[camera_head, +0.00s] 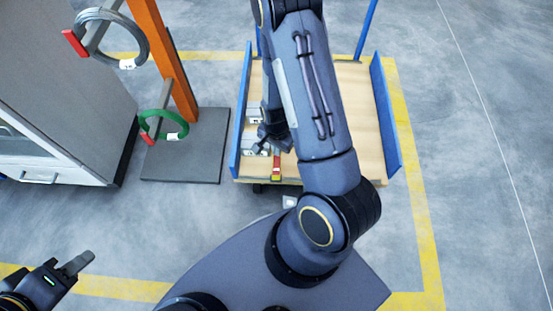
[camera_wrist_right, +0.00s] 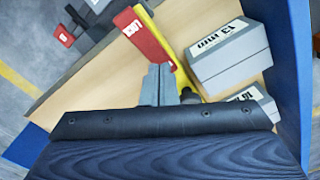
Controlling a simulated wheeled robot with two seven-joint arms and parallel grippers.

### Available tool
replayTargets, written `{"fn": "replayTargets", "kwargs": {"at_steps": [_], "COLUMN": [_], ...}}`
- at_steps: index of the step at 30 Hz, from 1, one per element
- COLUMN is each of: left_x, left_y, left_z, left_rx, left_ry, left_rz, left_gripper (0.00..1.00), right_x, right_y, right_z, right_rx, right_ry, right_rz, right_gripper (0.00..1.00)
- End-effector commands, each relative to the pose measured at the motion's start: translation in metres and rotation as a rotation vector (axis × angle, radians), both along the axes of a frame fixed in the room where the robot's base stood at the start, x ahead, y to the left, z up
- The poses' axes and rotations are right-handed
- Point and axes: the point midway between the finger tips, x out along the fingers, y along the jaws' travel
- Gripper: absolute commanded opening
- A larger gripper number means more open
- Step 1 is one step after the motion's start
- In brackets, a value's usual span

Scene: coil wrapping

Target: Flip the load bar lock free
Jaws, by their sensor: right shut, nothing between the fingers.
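The load bar lock shows in the right wrist view as a red lever (camera_wrist_right: 141,35) with a white label, tilted beside a yellow bar (camera_wrist_right: 178,55). In the head view its red and yellow parts (camera_head: 276,172) lie at the front left of the cart. My right gripper (camera_wrist_right: 160,85) is shut and empty, its grey fingertips at the lower end of the red lever. I cannot tell whether they touch it. In the head view my right gripper (camera_head: 270,138) is partly hidden by my arm. My left gripper (camera_head: 72,268) is at the lower left, away from the cart; its opening is unclear.
The cart has a wooden deck (camera_head: 358,120) and blue side walls (camera_head: 386,115). Grey labelled blocks (camera_wrist_right: 228,52) sit beside the lock, near the blue wall. An orange post (camera_head: 165,60) with a grey coil (camera_head: 140,40) and a green coil (camera_head: 183,125) stands left of the cart.

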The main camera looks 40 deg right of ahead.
Motion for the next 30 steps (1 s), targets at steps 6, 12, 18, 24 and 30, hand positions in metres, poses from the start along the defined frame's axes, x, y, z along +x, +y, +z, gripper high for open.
{"fn": "replayTargets", "kwargs": {"at_steps": [6,12,18,24,30], "left_x": [0.0,0.0,0.0,0.0,0.0], "left_y": [0.0,0.0,0.0,0.0,0.0], "left_z": [0.019,0.032,0.044,0.042,0.042], "left_rx": [0.0,0.0,0.0,0.0,0.0], "left_ry": [0.0,0.0,0.0,0.0,0.0], "left_rz": [0.0,0.0,0.0,0.0,0.0], "left_gripper": [0.36,0.36,0.36,0.36,0.36], "right_x": [0.0,0.0,0.0,0.0,0.0], "right_y": [0.0,0.0,0.0,0.0,0.0], "right_z": [0.022,0.038,0.051,0.05,0.05], "right_rx": [0.0,0.0,0.0,0.0,0.0], "right_ry": [0.0,0.0,0.0,0.0,0.0], "right_rz": [-0.001,-0.001,-0.001,-0.001,-0.001], "right_gripper": [0.0,0.0,0.0,0.0,0.0]}}
